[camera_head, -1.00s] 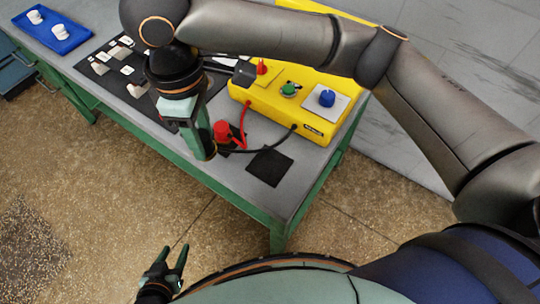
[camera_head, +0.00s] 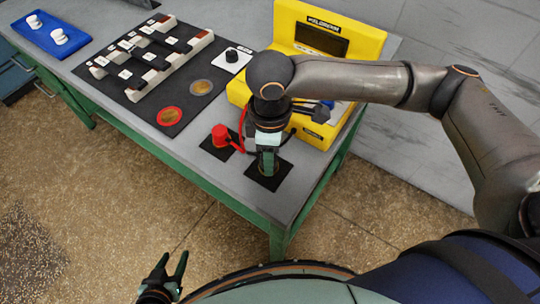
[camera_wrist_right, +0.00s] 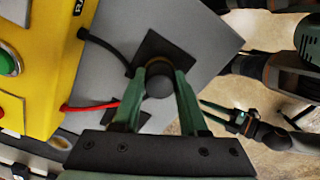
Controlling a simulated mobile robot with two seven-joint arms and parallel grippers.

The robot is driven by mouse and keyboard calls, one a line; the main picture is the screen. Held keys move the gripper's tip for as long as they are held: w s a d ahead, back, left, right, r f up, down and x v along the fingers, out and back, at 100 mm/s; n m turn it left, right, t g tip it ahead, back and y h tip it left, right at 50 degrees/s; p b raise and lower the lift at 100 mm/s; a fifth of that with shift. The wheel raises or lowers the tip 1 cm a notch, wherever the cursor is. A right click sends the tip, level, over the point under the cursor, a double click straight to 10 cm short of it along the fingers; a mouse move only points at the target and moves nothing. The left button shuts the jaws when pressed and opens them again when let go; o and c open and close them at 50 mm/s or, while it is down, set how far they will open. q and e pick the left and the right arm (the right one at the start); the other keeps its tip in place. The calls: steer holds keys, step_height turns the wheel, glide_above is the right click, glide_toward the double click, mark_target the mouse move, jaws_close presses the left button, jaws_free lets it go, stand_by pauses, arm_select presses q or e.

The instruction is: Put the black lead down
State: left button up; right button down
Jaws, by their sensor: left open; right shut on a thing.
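My right gripper (camera_head: 267,172) points down over a black square pad (camera_head: 256,183) near the table's front right corner. In the right wrist view its green fingers (camera_wrist_right: 160,90) are closed around the round black end of the black lead (camera_wrist_right: 158,80). The black cable (camera_wrist_right: 107,44) runs from it to the yellow instrument (camera_head: 318,125). The head view hides most of the lead behind the gripper; I cannot tell whether it touches the pad (camera_wrist_right: 160,45). My left gripper (camera_head: 172,267) is open and empty, low in front of the table.
The red lead (camera_head: 220,137) stands on another black pad just left of my right gripper. A black board (camera_head: 140,95) with several white and dark blocks and two round discs lies further left. A blue tray (camera_head: 45,38) with two white pieces is at the far left.

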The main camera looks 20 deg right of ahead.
steer(key=shift+f, duration=0.3)
steer(key=shift+f, duration=0.15)
steer(key=shift+c, duration=2.2)
jaws_free()
step_height(320, 180, up, 12)
steer(key=p, duration=0.1)
